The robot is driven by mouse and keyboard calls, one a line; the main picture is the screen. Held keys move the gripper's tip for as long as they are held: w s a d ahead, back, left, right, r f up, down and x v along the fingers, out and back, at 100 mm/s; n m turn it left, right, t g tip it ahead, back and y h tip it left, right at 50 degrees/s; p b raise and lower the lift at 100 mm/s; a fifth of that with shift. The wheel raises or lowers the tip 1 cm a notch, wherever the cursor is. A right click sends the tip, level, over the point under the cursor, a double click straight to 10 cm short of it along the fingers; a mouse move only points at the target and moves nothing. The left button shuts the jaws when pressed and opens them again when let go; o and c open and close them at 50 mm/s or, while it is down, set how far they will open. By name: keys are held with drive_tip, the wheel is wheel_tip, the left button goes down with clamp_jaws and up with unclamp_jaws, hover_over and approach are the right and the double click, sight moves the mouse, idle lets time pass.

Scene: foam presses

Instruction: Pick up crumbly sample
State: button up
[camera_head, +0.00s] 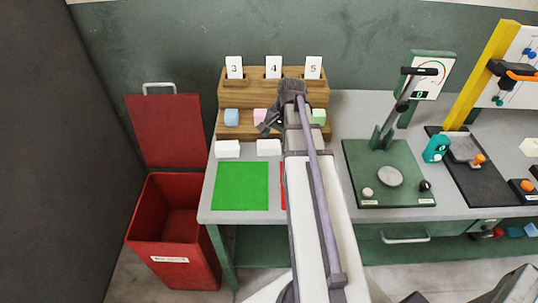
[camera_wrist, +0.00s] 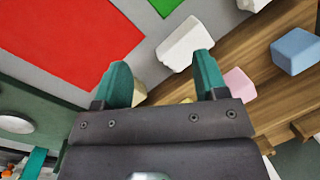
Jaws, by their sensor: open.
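No label shows which piece is the crumbly sample. A white block (camera_wrist: 185,42) lies on the grey table beyond my fingertips in the wrist view; two white blocks, left (camera_head: 228,149) and right (camera_head: 268,147), show in the head view. A cream block (camera_wrist: 139,92) is partly hidden behind my left finger. A pink block (camera_wrist: 238,84) and a blue block (camera_wrist: 296,50) sit on the wooden rack; a green block (camera_head: 319,117) is at its right. My gripper (camera_wrist: 163,66) is open above the table and rack edge, with nothing held between its teal fingers.
A green mat (camera_head: 240,186) and a mostly hidden red mat (camera_wrist: 65,40) lie in front. Number cards stand on the wooden rack (camera_head: 245,95). A red lidded bin (camera_head: 170,240) stands left. A green press (camera_head: 390,160) stands right. My arm covers the middle.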

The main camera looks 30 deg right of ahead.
sight(270, 144)
drive_tip(key=w+d+m, duration=0.1)
drive_tip(key=m, duration=0.3)
drive_tip(key=w+d+m+y, duration=0.1)
drive_tip(key=d+m, duration=0.1)
drive_tip(key=m, duration=0.1)
drive_tip(key=w+d+m+t, duration=0.1)
drive_tip(key=w+m, duration=0.1)
drive_tip(key=m, duration=0.2)
drive_tip(key=shift+d+r+m+y, duration=0.15)
drive_tip(key=shift+d+m+y, duration=0.15)
drive_tip(key=shift+d+y, duration=0.1)
drive_tip(key=b+x, duration=0.5)
drive_tip(key=x, duration=0.1)
drive_tip(key=shift+d+b, duration=0.1)
drive_tip(key=shift+b, duration=0.2)
